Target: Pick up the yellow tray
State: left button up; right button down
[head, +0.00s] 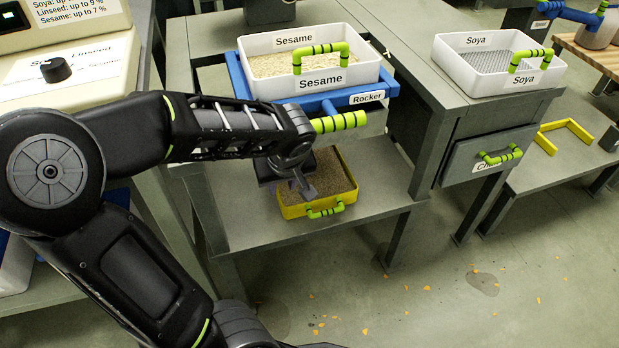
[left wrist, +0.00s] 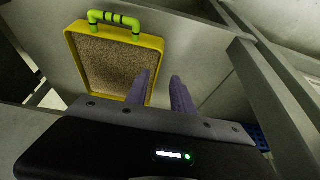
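The yellow tray (head: 352,197) holds brown granular material and sits on the low grey shelf under the sesame sieve. Its green-and-black handle (head: 325,209) faces front. My left gripper (head: 304,188) points down over the tray's left part in the head view and hides some of it. In the left wrist view, the tray (left wrist: 98,32) lies left of centre. The fingers (left wrist: 162,82) are apart with nothing held; one overlaps the tray's inside and the other is outside its near side wall. I cannot tell whether they touch it. My right gripper is not in view.
A white sesame tray (head: 362,74) sits on a blue rocker frame (head: 238,78) above the shelf. The rocker's green handle (head: 340,122) is close to my left wrist. A white soya tray (head: 470,80) is on the right-hand table. Grey legs and panels flank the shelf.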

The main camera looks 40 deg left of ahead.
pick_arm(q)
jog(key=b, duration=0.2)
send_over(280, 199)
jog(key=s+d, duration=0.1)
jog(key=d, duration=0.1)
notch_tip(280, 199, down, 5)
jog(key=shift+a+f, duration=0.15)
jog(key=shift+a, duration=0.05)
jog(key=b+x, duration=0.3)
jog(key=x, duration=0.3)
jog(key=shift+f, duration=0.1)
jog(key=shift+c, duration=0.3)
grip_shut()
jog(key=shift+w, duration=0.1)
dwell(0.9)
